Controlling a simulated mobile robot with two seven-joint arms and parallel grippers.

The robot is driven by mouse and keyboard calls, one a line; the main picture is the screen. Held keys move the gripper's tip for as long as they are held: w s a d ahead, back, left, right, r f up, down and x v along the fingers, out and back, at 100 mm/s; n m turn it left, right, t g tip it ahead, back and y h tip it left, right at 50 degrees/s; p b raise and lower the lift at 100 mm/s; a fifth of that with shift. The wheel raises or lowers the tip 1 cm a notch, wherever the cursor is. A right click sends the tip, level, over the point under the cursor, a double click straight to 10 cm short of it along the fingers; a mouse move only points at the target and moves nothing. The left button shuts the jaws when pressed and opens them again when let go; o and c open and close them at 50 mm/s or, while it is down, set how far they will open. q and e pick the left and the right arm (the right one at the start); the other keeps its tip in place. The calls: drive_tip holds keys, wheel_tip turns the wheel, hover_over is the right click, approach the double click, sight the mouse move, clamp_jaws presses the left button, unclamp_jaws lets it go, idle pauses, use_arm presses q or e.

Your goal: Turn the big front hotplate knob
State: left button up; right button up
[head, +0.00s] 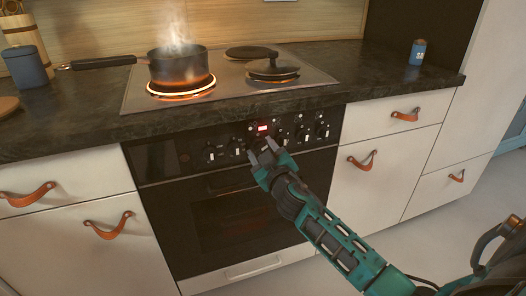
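The stove's dark control panel (190,155) runs below the counter edge, with several small knobs with pale marks and a lit red display (262,128). One knob (211,153) is at the left, and others (301,134) are right of the display. My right gripper (262,150) is in front of the panel just below the display, its two fingers spread apart. The gripper hides part of the panel, and I cannot tell whether a finger touches a knob. The big front hotplate (208,88) glows orange under a steaming dark pot (178,66). My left gripper is out of view.
The pot's handle (95,63) reaches left. A blue canister (27,67) and a small blue shaker (417,52) stand on the counter. The oven door (190,215) is closed below the panel.

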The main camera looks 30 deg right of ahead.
drive_tip(key=c, duration=0.8)
drive_tip(key=shift+o, duration=0.2)
drive_tip(key=shift+n, duration=0.3)
drive_tip(key=n+p, duration=0.1)
drive_tip(key=n, duration=0.8)
drive_tip(key=shift+p, duration=0.4)
drive_tip(key=shift+n, duration=1.2)
drive_tip(key=o, duration=1)
